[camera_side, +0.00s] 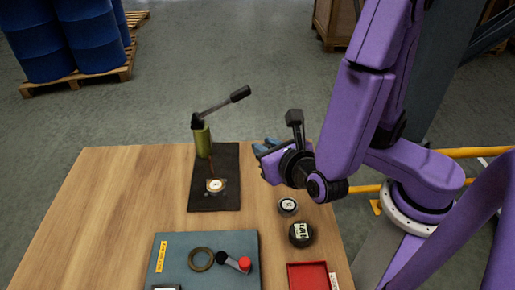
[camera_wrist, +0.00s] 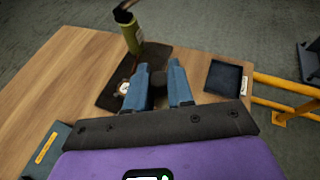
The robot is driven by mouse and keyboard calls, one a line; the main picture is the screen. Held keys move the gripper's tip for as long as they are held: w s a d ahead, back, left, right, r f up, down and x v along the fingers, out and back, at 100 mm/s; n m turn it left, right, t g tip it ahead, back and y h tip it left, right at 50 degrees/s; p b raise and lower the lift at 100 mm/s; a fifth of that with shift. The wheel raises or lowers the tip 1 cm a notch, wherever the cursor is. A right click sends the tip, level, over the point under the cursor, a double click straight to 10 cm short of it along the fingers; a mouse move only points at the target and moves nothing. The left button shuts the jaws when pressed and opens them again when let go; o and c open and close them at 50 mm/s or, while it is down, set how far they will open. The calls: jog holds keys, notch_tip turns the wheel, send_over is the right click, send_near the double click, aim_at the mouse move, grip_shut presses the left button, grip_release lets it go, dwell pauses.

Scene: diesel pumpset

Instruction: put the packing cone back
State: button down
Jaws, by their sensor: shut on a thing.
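My gripper (camera_wrist: 159,84) is shut on a dark rounded piece (camera_wrist: 158,78), which shows between its two blue fingers in the wrist view. It may be the packing cone, but its shape is mostly hidden. In the side view my gripper (camera_side: 268,150) is above the table's back right part, right of the black mat (camera_side: 212,203), and the held piece cannot be made out. An olive-green cylinder with a lever (camera_side: 203,140) stands at the mat's back. A small pale round part with a metal rim (camera_side: 215,185) sits on the mat in front of it.
A dark square tray (camera_wrist: 228,78) lies right of my fingers in the wrist view. A small round tin (camera_side: 288,206), a black labelled tin (camera_side: 300,234) and a red tray (camera_side: 308,277) line the right side. The table's left is clear.

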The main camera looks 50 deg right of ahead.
jog(key=shift+s+d+r, duration=0.1)
jog(key=shift+s, duration=0.15)
jog(key=shift+w+a+h, duration=0.3)
jog(key=shift+a, duration=0.05)
jog(key=w+a+f+m+g+h, duration=0.1)
jog(key=w+a+f+m+h, duration=0.1)
jog(key=w+a+m+h, duration=0.35)
jog(key=y, duration=0.1)
send_over(173, 189)
jog(key=shift+g, duration=0.4)
jog(key=f, duration=0.9)
jog(key=shift+s+d+f, duration=0.2)
jog(key=shift+f, duration=0.1)
jog(key=shift+w+a+f, duration=0.15)
jog(key=shift+w+f, duration=0.05)
jog(key=shift+f, duration=0.1)
jog(key=shift+w+f, duration=0.1)
jog(key=shift+f, duration=1.55)
jog(key=shift+f, duration=0.1)
